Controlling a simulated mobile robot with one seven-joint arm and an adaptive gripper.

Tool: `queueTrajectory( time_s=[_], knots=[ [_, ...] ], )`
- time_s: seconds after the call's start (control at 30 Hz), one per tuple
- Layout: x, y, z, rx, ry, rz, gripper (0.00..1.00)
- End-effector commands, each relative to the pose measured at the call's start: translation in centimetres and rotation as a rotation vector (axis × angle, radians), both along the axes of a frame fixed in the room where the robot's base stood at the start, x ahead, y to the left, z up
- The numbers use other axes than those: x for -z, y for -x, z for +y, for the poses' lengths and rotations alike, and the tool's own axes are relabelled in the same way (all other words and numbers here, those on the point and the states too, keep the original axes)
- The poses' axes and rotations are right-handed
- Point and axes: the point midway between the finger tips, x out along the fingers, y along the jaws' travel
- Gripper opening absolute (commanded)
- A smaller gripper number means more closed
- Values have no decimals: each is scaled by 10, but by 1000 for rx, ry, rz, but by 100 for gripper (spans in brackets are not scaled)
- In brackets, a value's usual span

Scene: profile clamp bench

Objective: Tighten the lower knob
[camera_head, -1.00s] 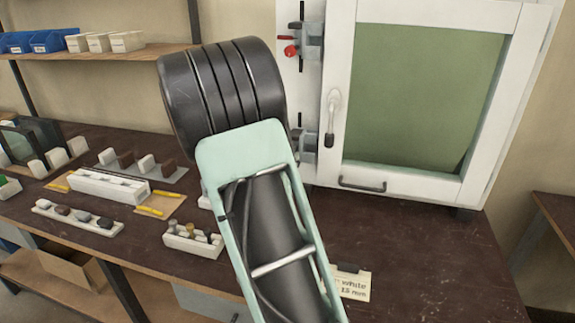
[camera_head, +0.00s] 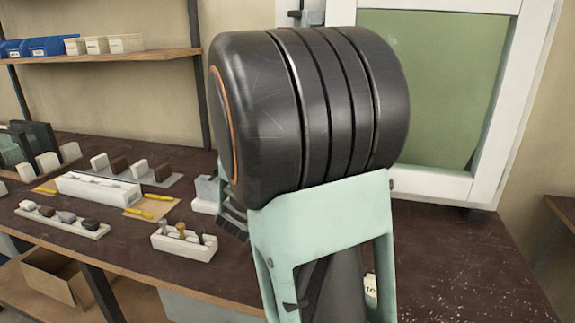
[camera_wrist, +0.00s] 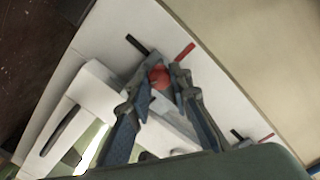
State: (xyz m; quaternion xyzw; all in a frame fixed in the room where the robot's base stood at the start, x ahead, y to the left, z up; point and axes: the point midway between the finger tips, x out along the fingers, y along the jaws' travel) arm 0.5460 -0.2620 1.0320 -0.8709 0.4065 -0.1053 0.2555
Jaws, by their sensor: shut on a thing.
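The red knob (camera_wrist: 159,77) of the lower clamp shows in the wrist view, on the white frame. My gripper (camera_wrist: 160,84) is shut on it, with a blue-padded finger on either side. A black rod (camera_wrist: 137,44) and a red lever (camera_wrist: 184,51) stick out beside the fingertips. The upper clamp (camera_wrist: 240,136) shows partly at lower right of the wrist view, with its own red lever. In the head view my arm hides the lower clamp, the knob and my fingertips.
A white cabinet with a green-paned door (camera_head: 432,85) stands on the dark bench (camera_head: 450,255). A black pull bar (camera_wrist: 61,130) is on its door. Left of my arm are a white block with small tools (camera_head: 184,241) and several holders.

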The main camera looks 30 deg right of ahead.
Motion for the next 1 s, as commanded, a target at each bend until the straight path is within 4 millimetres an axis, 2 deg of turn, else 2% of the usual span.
queueTrajectory(
  time_s=[0.57, 0.6, 0.73, 1.0],
  knots=[
    [-1, 0, 0, 1, -22, -26, 0],
    [-1, 0, 0, 1, -22, -26, 22],
    [-1, 0, 0, 1, -22, -26, 36],
    [0, 0, 0, 0, -22, -25, 37]
  ],
)
